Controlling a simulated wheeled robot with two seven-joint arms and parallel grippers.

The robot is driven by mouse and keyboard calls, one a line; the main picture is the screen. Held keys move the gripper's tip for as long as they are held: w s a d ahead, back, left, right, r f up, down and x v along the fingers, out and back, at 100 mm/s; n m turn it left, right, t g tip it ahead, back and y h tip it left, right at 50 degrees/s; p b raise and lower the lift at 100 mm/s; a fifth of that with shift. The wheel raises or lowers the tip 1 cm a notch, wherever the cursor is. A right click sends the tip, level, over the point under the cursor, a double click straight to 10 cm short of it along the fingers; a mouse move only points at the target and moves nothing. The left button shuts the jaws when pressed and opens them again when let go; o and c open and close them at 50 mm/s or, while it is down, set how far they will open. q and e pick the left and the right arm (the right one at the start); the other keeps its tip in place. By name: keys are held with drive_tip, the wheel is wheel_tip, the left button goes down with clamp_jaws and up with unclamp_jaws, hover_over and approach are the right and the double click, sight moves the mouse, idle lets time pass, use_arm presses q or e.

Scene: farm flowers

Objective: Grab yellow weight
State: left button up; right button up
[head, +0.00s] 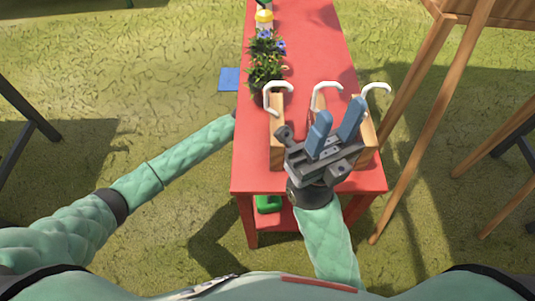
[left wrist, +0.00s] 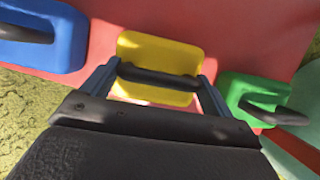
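The yellow weight (left wrist: 158,62) shows in the left wrist view, with a black bar handle across it. My left gripper (left wrist: 157,85) is open, its two fingers near the two ends of that handle; I cannot tell whether they touch it. In the head view the red table hides the left gripper and the yellow weight. My right gripper (head: 335,130) is open and empty, above the wooden crate on the tabletop.
A blue weight (left wrist: 45,38) and a green weight (left wrist: 262,98) flank the yellow one. The red table (head: 305,50) holds a wooden crate (head: 276,140) with white hooked handles and potted flowers (head: 266,68). Wooden legs (head: 430,120) stand at right.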

use_arm(q)
drive_tip(key=c, duration=1.1)
drive_tip(key=shift+r, duration=0.1)
drive_tip(key=shift+c, duration=0.7)
drive_tip(key=shift+w+r, duration=0.1)
